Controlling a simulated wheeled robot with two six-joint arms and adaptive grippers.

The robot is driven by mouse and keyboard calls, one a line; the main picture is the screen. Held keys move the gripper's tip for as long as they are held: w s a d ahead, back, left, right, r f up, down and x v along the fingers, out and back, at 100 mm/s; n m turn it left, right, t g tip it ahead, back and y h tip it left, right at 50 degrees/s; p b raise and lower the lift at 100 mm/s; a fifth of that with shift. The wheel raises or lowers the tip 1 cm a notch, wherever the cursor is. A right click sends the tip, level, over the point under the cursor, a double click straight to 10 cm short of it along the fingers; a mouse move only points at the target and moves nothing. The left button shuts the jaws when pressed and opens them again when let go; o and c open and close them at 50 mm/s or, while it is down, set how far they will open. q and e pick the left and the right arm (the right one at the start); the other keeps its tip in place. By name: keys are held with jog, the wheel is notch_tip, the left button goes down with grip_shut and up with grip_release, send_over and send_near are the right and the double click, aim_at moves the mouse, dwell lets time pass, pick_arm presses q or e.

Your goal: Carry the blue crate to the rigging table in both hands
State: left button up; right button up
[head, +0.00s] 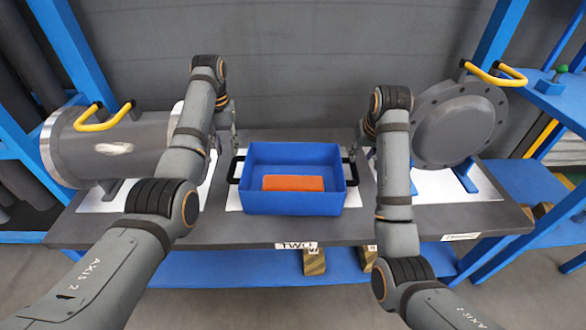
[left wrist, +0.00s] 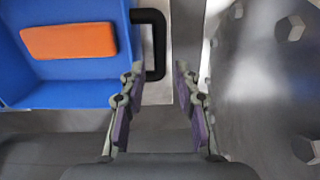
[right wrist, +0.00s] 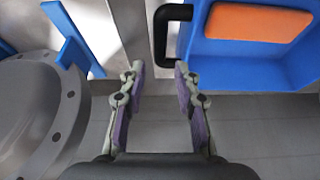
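The blue crate (head: 295,203) stands upright on the grey table, with an orange block (head: 293,183) lying inside. It has a black handle on each side. My left gripper (head: 233,150) is beside the crate's left handle (head: 236,169). In the left wrist view its fingers (left wrist: 154,88) are apart, with the handle (left wrist: 158,45) close to one fingertip. My right gripper (head: 354,152) is beside the right handle (head: 351,170). In the right wrist view its fingers (right wrist: 160,88) are apart and the handle (right wrist: 162,40) lies just beyond the tips. Neither gripper holds anything.
A grey flanged shell (head: 110,145) with yellow handles lies at the left of the table. A round flanged cover (head: 455,125) stands on blue supports at the right. A blue bench (head: 545,190) is at the far right. A wall closes the back.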

aim_at(231, 168)
pick_arm(q)
jog(key=shift+s+r, duration=0.1)
jog(key=shift+s, duration=0.1)
pick_arm(e)
jog(key=shift+s+r, duration=0.1)
jog(key=shift+s, duration=0.1)
